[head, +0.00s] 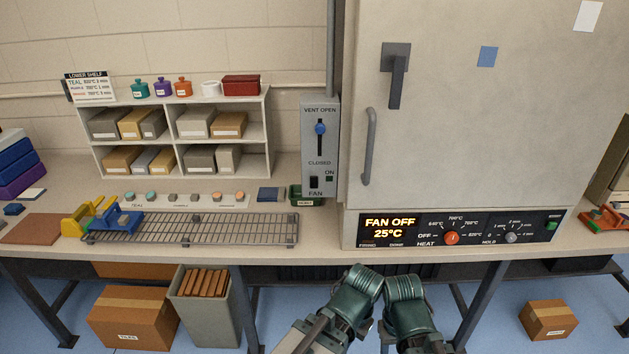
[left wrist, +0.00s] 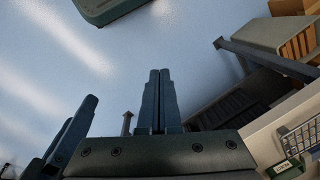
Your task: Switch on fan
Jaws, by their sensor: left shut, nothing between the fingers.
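The grey control panel (head: 319,150) stands on the wall between the shelf and the furnace. Its black fan switch (head: 314,182) sits low on it, above the word FAN, with a small dark ON lamp (head: 329,179) beside it. The furnace display (head: 389,228) reads FAN OFF and 25°C. My left gripper (left wrist: 160,73) is shut and empty in the left wrist view, above the blue floor. Both arms come in at the bottom of the head view, below and well away from the panel. What looks like my right gripper (left wrist: 75,125) shows partly at lower left.
The blue vent slider (head: 320,128) is up near VENT OPEN. The furnace (head: 460,120) stands right of the panel.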

